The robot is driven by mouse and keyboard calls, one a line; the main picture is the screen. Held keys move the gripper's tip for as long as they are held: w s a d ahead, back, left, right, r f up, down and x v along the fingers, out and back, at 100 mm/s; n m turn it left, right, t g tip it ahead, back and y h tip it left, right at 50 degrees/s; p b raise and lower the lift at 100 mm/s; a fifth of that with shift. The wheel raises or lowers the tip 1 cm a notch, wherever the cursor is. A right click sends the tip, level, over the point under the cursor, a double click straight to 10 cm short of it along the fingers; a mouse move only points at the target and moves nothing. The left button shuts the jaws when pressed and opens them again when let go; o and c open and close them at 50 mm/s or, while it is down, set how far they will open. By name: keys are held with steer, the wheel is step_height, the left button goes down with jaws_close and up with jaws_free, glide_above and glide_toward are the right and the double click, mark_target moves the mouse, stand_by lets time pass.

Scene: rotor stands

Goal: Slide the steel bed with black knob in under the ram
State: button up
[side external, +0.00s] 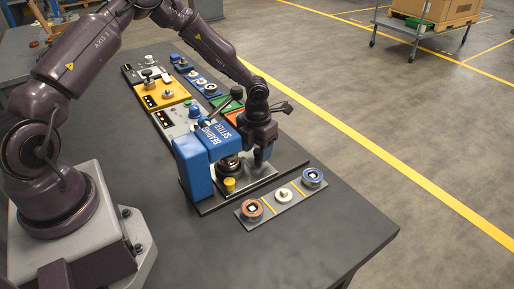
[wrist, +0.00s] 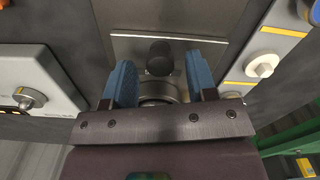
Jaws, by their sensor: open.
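The blue press marked BEARING SETTER (side external: 207,146) stands on a dark base plate. A steel bed (side external: 262,181) lies low at its front, and a steel plate also shows in the wrist view (wrist: 190,20). My gripper (side external: 262,156) is down beside the press head, over the bed. In the wrist view my open gripper (wrist: 161,82) has its blue fingers on either side of a black knob (wrist: 160,58), with gaps to it. A round steel part (wrist: 158,91) shows behind the knob, partly covered by my gripper. The ram is not clearly visible.
A grey strip (side external: 270,211) in front holds an orange-rimmed part (side external: 251,210), a white part (side external: 284,195) and a blue-rimmed part (side external: 312,178). Other coloured stations (side external: 160,92) line the table behind. The table's front right is clear.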

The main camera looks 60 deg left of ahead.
step_height(320, 180, up, 13)
stand_by(0.4)
step_height(320, 180, up, 9)
steer(key=n+y, duration=0.2)
steer(key=n, duration=0.7)
glide_above(242, 166)
steer(key=s+d+r+n+t, duration=0.1)
steer(key=s+r+n+t, duration=0.1)
steer(key=s+r+n, duration=0.6)
steer(key=s+d+r+n+t+h, duration=0.1)
steer(key=s+d+n+t+h, duration=0.1)
steer(key=s+n, duration=0.7)
steer(key=n+t, duration=0.1)
steer(key=n, duration=0.6)
steer(key=shift+s+d+r+t, duration=0.2)
steer(key=shift+s+d+t, duration=0.1)
steer(key=shift+s+d, duration=0.1)
